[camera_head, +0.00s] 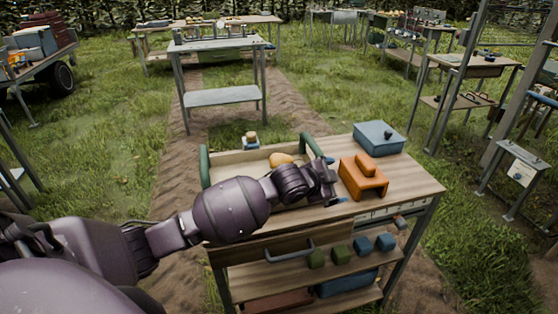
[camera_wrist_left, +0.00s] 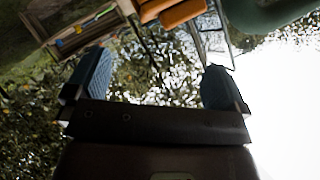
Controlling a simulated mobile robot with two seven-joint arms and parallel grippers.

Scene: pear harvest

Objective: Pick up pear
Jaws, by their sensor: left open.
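A yellow pear (camera_head: 281,159) lies in the shallow wooden tray (camera_head: 232,158) with green end handles, on the workbench in the head view. My left arm passes in front of the tray and hides part of it. My left gripper (camera_head: 335,181) is to the right of the pear, beside the tray's right end and near the orange block-shaped object. In the left wrist view the two blue finger pads of the gripper (camera_wrist_left: 156,80) stand wide apart with nothing between them. I cannot make out the pear in that view. My right gripper is not in view.
An orange object (camera_head: 363,177) and a blue lidded box (camera_head: 378,138) stand on the workbench (camera_head: 415,180) at right. A small jar-like item (camera_head: 251,141) stands behind the tray. Green and blue blocks sit on the shelf below. The bench's right front corner is clear.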

